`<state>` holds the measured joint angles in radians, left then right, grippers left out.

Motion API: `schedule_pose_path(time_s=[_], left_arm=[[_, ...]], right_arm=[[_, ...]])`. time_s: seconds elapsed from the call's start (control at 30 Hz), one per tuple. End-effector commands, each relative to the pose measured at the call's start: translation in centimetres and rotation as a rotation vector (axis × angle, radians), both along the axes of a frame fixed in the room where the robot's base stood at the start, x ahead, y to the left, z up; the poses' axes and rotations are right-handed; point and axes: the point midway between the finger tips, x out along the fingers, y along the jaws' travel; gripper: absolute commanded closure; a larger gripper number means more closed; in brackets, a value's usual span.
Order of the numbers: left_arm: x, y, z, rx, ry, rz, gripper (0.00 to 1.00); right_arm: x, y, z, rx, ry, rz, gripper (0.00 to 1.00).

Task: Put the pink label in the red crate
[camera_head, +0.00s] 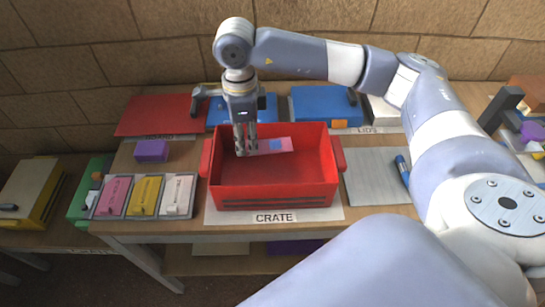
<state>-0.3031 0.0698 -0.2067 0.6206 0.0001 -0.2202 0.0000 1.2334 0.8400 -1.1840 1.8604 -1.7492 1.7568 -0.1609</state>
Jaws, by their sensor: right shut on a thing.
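The pink label (275,146), a flat strip with a blue patch, is in the head view inside the outline of the red crate (273,197). My right gripper (246,150) points down over the crate's back left part and is shut on the label's left end. The label sticks out to the right, in front of the crate's back inner wall. I cannot tell how high it is above the crate floor. The crate stands on a mat marked CRATE. My left gripper is not in view.
A purple block (151,151) and a tray of pink, yellow and white pieces (145,196) lie left of the crate. Right of it are a grey panel (375,177) and a blue marker (402,172). Red and blue lids (326,104) lie behind.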

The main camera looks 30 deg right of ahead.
Motion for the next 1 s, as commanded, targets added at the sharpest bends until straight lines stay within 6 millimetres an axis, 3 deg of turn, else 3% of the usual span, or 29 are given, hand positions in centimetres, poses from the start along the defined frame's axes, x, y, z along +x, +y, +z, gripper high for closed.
schedule_pose_path(time_s=[0.23, 0.6, 0.87, 1.0], left_arm=[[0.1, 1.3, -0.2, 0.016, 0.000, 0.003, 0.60], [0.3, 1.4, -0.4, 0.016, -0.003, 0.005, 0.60], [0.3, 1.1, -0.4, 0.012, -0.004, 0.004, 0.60], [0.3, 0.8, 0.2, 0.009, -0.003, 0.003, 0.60]], right_arm=[[1.8, -1.8, -1.0, -0.001, 0.004, -0.585, 0.89], [3.4, -4.8, -2.7, -0.004, 0.003, -1.394, 0.89], [3.7, -5.8, -3.5, -0.003, 0.000, -1.652, 0.89], [3.6, -5.9, -5.5, -0.007, 0.004, -1.676, 0.89]])
